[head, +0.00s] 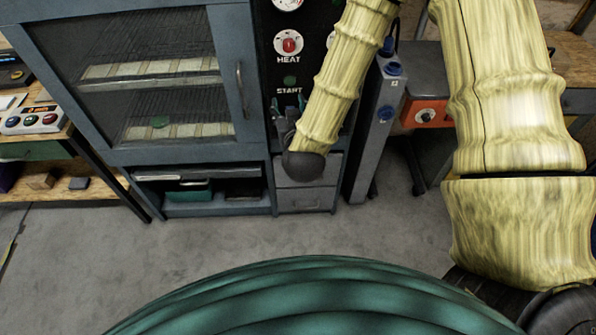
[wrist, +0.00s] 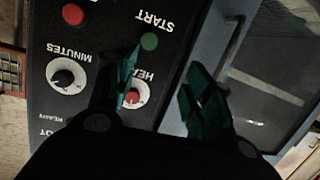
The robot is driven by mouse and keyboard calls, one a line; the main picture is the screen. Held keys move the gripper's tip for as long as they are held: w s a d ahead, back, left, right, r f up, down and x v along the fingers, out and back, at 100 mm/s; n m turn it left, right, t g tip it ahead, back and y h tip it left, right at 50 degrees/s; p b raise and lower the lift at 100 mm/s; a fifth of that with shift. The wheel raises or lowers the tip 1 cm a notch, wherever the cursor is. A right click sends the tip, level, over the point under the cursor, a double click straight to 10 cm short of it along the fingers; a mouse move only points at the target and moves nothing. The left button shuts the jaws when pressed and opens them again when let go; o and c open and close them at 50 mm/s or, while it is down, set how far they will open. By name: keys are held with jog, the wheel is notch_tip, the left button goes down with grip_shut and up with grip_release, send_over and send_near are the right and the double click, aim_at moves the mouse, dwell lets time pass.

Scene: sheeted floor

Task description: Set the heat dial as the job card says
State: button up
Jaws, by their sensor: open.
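The heat dial (head: 288,43) is a round white-faced dial with a red knob on the dark panel, above its HEAT label. It also shows upside down in the wrist view (wrist: 133,96), partly hidden by one finger. My gripper (head: 288,103) is below the green START button and the dial in the head view. In the wrist view my gripper (wrist: 163,62) has its dark green fingers apart, with nothing held between them. I cannot tell the exact gap to the panel. The knob's pointer setting is too small to read. I cannot make out a job card.
The green START button (wrist: 149,41), a red button (wrist: 72,14) and the black MINUTES dial (wrist: 64,79) sit near the heat dial. The glass oven door (head: 155,75) has a handle (head: 240,88) beside the panel. A grey post (head: 376,130) stands right. Open floor lies in front.

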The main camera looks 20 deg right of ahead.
jog(key=s+f+g+y, duration=0.1)
jog(key=s+f, duration=0.3)
jog(key=f, duration=0.4)
jog(key=s+f+n+g+y, duration=0.1)
jog(key=s+f+g, duration=0.3)
jog(key=f, duration=0.4)
jog(key=shift+s+a, duration=0.35)
jog(key=shift+s, duration=0.35)
jog(key=s+d+f+g, duration=0.2)
jog(key=s+f+g, duration=0.3)
jog(key=s, duration=0.8)
jog(key=s+d+f+g, duration=0.2)
jog(key=s+f+g, duration=0.3)
jog(key=s+f, duration=0.5)
jog(key=s, duration=0.3)
jog(key=shift+s+d+f+y, duration=0.2)
jog(key=shift+s+d+y, duration=0.05)
jog(key=shift+s+y, duration=0.15)
